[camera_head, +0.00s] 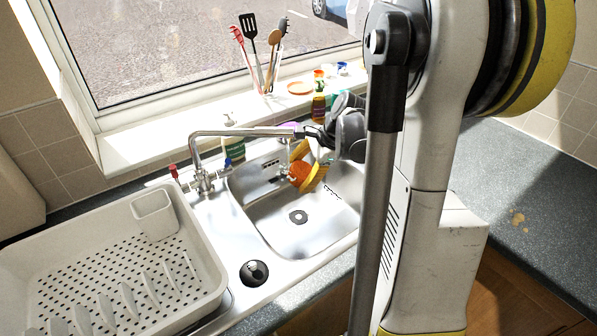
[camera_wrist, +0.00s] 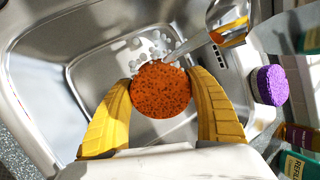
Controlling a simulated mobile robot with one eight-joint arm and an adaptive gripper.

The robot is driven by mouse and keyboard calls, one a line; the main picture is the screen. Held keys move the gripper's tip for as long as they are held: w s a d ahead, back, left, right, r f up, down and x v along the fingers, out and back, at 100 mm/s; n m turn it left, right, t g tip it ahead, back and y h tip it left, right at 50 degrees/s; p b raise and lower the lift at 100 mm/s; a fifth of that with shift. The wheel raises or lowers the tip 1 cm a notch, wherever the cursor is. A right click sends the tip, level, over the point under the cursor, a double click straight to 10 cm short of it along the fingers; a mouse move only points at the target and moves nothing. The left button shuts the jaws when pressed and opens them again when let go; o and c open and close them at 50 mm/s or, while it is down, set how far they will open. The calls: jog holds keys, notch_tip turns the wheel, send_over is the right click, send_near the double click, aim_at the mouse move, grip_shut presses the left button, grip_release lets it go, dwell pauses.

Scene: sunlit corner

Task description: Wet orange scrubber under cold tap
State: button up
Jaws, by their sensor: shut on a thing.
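My gripper (camera_wrist: 160,88) is shut on the round orange scrubber (camera_wrist: 160,90), with one yellow finger on each side of it. In the head view the scrubber (camera_head: 299,173) is held over the sink's far side, below the end of the tap spout (camera_head: 245,132). The tap (camera_wrist: 229,22) also shows in the wrist view. A thin pale stream runs from the spout down to the scrubber, with white splashes around it. The blue-topped cold handle (camera_head: 228,164) and the red-topped handle (camera_head: 174,171) stand at the tap's base.
The sink basin (camera_head: 320,222) below is otherwise empty. A purple sponge (camera_wrist: 271,85) lies beside the sink, near several bottles. A white dish rack (camera_head: 95,290) stands at the left. A utensil holder (camera_head: 268,80) stands on the windowsill.

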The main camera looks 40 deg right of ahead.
jog(key=s+a, duration=0.1)
jog(key=s, duration=0.5)
jog(key=shift+s, duration=0.4)
jog(key=shift+r+p, duration=0.1)
jog(key=shift+p, duration=0.2)
dwell(0.9)
jog(key=s+r+p, duration=0.3)
jog(key=s, duration=0.2)
jog(key=shift+a+r, duration=0.4)
jog(key=shift+a, duration=0.05)
jog(key=shift+d, duration=0.1)
dwell(0.4)
